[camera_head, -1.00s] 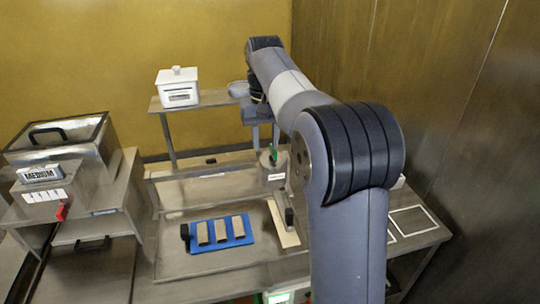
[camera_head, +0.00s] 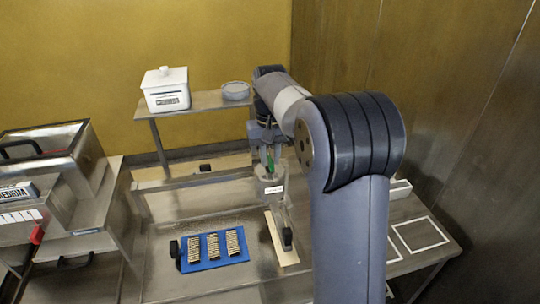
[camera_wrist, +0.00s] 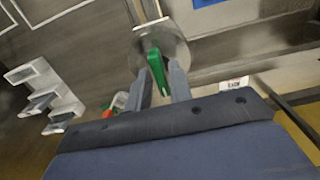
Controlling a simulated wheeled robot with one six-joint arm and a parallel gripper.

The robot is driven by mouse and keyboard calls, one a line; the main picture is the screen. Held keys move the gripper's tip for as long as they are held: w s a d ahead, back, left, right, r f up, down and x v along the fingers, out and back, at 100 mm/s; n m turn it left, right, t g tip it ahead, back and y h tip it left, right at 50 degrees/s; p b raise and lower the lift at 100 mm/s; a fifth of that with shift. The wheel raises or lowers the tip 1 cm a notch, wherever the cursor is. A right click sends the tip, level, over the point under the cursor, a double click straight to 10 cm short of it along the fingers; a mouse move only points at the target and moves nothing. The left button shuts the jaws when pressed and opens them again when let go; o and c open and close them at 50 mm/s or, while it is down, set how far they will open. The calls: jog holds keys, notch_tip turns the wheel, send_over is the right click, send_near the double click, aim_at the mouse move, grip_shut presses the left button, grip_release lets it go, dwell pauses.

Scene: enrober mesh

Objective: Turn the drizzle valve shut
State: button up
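The drizzle valve's green handle (camera_head: 270,165) stands on top of a grey round pot (camera_head: 268,188) with a white label. In the wrist view the green handle (camera_wrist: 157,72) lies between the two fingers of my gripper (camera_wrist: 160,84), with the round grey lid (camera_wrist: 178,48) beyond it. The fingers are apart, with a gap showing beside the handle; I cannot tell whether either finger touches it. In the head view my gripper (camera_head: 265,150) is at the handle from above, partly hiding it. Three bars (camera_head: 213,246) with dark stripes lie on a blue mat (camera_head: 191,264) below the pot.
A white lidded box (camera_head: 166,90) and a grey bowl (camera_head: 236,91) stand on the back shelf. A pale strip (camera_head: 280,245) lies right of the mat.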

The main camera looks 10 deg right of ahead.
grip_shut()
jog(key=n+p, duration=0.2)
jog(key=n, duration=0.1)
jog(key=shift+r+n, duration=0.15)
jog(key=shift+n, duration=0.15)
jog(key=n+p, duration=0.1)
jog(key=n, duration=0.3)
jog(key=shift+n+p, duration=0.3)
jog(key=shift+p, duration=0.1)
jog(key=n+p, duration=0.1)
jog(key=n, duration=0.4)
jog(key=shift+n+p, duration=0.5)
jog(key=shift+n, duration=1.9)
